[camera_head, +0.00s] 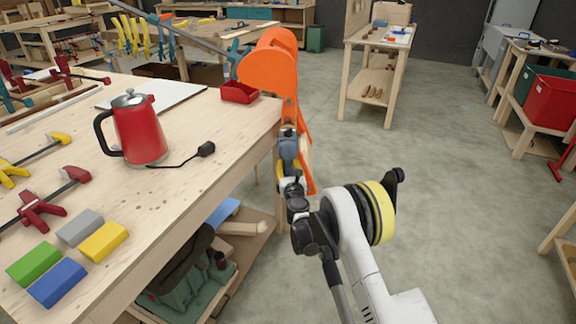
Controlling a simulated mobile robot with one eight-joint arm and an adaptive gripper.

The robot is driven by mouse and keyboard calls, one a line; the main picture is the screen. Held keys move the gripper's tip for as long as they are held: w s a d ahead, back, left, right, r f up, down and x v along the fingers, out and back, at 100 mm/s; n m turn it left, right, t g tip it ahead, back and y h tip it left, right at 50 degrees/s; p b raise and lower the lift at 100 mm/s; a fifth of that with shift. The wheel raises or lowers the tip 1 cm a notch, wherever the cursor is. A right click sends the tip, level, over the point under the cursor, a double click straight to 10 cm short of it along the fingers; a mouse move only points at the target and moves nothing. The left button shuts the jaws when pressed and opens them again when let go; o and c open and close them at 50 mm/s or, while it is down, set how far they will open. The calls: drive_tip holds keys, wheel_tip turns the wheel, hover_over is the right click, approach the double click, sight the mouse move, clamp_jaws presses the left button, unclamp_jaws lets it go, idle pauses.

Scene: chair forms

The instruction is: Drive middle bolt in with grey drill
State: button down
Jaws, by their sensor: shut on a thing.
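An orange chair form (270,62) stands at the far right corner of the workbench (205,165), its back curving over the bench edge and its legs reaching down beside it. My gripper (291,182) is past the bench's right edge, in front of the form. It is shut on the grey drill (288,147), whose blue-grey body shows just above the fingers. The drill's tip is close to the form, but I cannot tell if it touches. No bolt can be made out; the middle bolt is hidden or too small to see.
On the bench are a red kettle (138,130), a black plug with cord (206,149), colored blocks (60,282), clamps (42,210) and a red tray (239,92). The floor (440,190) to the right is clear.

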drive_tip(key=shift+w, duration=1.5)
idle(2.7)
drive_tip(key=shift+s, duration=0.1)
drive_tip(key=shift+s+d+r, duration=0.1)
drive_tip(key=shift+s+d, duration=0.05)
drive_tip(key=shift+s, duration=2.75)
